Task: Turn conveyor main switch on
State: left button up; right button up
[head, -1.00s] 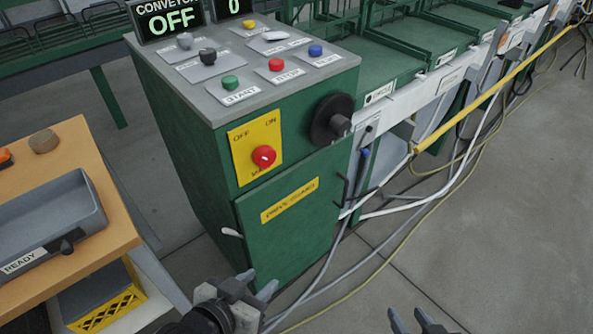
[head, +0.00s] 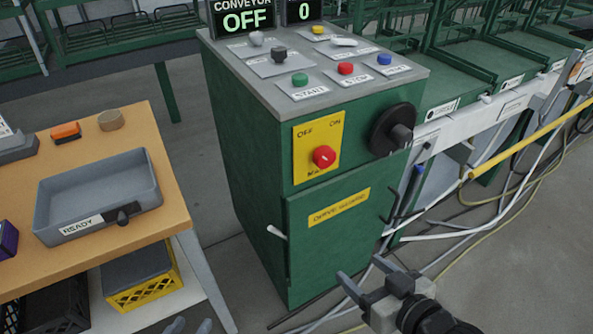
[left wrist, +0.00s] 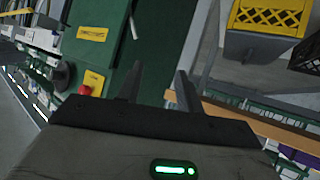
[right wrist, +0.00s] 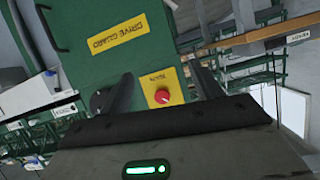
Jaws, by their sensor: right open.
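The main switch is a red knob (head: 324,157) on a yellow plate (head: 305,170) marked OFF at left and ON at right, on the front of the green cabinet (head: 240,190). I cannot tell which way the knob points. The conveyor display (head: 244,16) reads OFF. My right gripper (head: 358,266) is open and empty, below and right of the switch, in front of the cabinet door. In the right wrist view the red knob (right wrist: 162,97) shows between the fingers, some way beyond them. My left gripper (head: 190,327) is open and empty at the bottom edge, low by the table.
A black handwheel (head: 392,130) sticks out right of the switch. START, STOP and other buttons are on the cabinet top. A wooden table (head: 165,200) with a grey READY tray (head: 75,225) stands at left. Cables and a yellow pipe (head: 520,150) run at right.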

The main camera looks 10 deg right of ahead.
jog(key=w+d+r+n+t+y+b, duration=0.1)
jog(key=w+d+r+t+y+b, duration=0.1)
jog(key=w+d+r+b, duration=0.2)
jog(key=t+y, duration=0.1)
jog(key=t, duration=0.1)
send_near(328, 160)
jog(key=x, duration=0.7)
jog(key=shift+w+r, duration=0.1)
jog(key=shift+w, duration=0.1)
pick_arm(q)
jog(key=shift+w+d+f+t, duration=0.1)
jog(key=shift+f+t, duration=0.1)
jog(key=shift+f, duration=0.35)
jog(key=shift+w+d+f+t, duration=0.1)
jog(key=shift+f+t, duration=0.1)
jog(key=shift+f, duration=0.3)
pick_arm(e)
jog(key=shift+w+a, duration=0.3)
jog(key=shift+w, duration=0.2)
jog(key=c, duration=1)
